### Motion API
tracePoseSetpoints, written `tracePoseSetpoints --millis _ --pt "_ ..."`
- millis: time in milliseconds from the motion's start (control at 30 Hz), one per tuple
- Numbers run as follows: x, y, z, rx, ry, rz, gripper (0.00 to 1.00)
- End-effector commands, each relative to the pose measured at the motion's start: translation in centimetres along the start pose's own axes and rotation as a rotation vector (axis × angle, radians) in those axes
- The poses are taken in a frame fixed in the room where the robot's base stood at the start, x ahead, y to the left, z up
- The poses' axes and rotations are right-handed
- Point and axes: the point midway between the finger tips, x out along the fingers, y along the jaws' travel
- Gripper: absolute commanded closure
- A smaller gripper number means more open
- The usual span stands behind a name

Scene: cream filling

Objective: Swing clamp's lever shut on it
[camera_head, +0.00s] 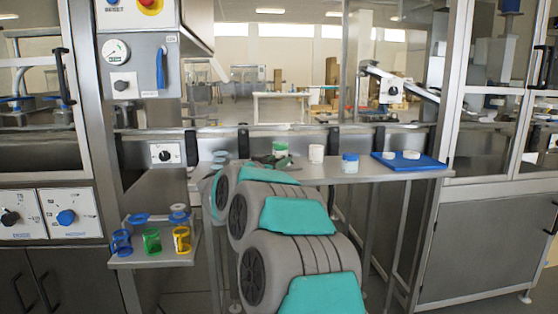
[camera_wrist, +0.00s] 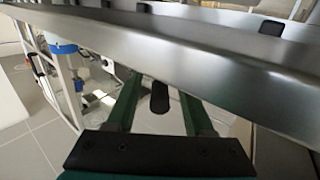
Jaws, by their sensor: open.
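My gripper (camera_wrist: 160,105) shows in the wrist view as two dark green fingers, spread apart. A black, rounded, handle-like piece (camera_wrist: 159,97) shows in the gap between them. I cannot tell whether it is the clamp's lever or whether either finger touches it. In the head view, my arm reaches to the shelf, and the dark green gripper end (camera_head: 272,163) is beside a jar with a green band (camera_head: 281,149). The clamp's body cannot be made out clearly there, partly hidden by my arm.
The steel shelf (camera_head: 330,174) also holds a white cup (camera_head: 316,153), a blue-and-white jar (camera_head: 350,163) and a blue tray (camera_head: 432,165) with white rings. A metal beam (camera_wrist: 190,55) crosses close above the fingers in the wrist view. A lower side shelf (camera_head: 150,258) holds coloured cups.

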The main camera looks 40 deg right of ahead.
Motion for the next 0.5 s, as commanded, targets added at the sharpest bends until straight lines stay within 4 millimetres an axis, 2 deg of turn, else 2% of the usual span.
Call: tracePoseSetpoints --millis 133,433,500 --pt "1.06 0.02 0.06 -0.002 0.0 0.002 0.48" --pt "1.24 0.01 -0.01 0.0 0.001 0.0 0.48" --pt "1.23 0.01 -0.01 0.0 0.0 0.0 0.56"
